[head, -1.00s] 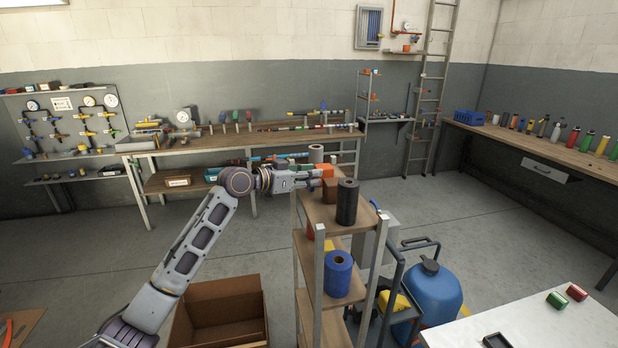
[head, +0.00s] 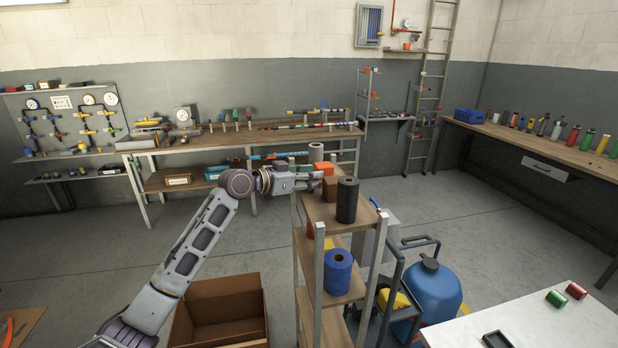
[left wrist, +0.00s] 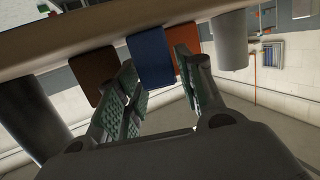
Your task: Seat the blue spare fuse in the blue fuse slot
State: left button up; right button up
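A blue block (left wrist: 151,58), which looks like the blue spare fuse, stands between a brown block and an orange block at the shelf-top edge in the left wrist view, where the scene appears inverted. My left gripper (left wrist: 156,62) is open, with one finger towards each side of the blue block; I cannot tell whether they touch it. In the head view my left gripper (head: 318,181) reaches over the shelf top from the left and hides the blue block. I cannot make out a blue fuse slot. My right gripper is not in view.
The shelf unit (head: 320,260) also holds the orange block (head: 325,167), brown block (head: 330,191), a black roll (head: 347,200), a grey roll (head: 316,151) and a blue roll (head: 338,271). A blue tank (head: 430,290) and a white table (head: 545,325) stand to the right.

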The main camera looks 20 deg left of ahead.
pick_arm(q)
jog(key=shift+r, duration=0.15)
jog(key=shift+s+a, duration=0.45)
jog(key=shift+s, duration=0.1)
jog(key=b+v, duration=0.3)
jog(key=v, duration=0.7)
jog(key=shift+s+a, duration=0.15)
jog(key=shift+s, duration=0.1)
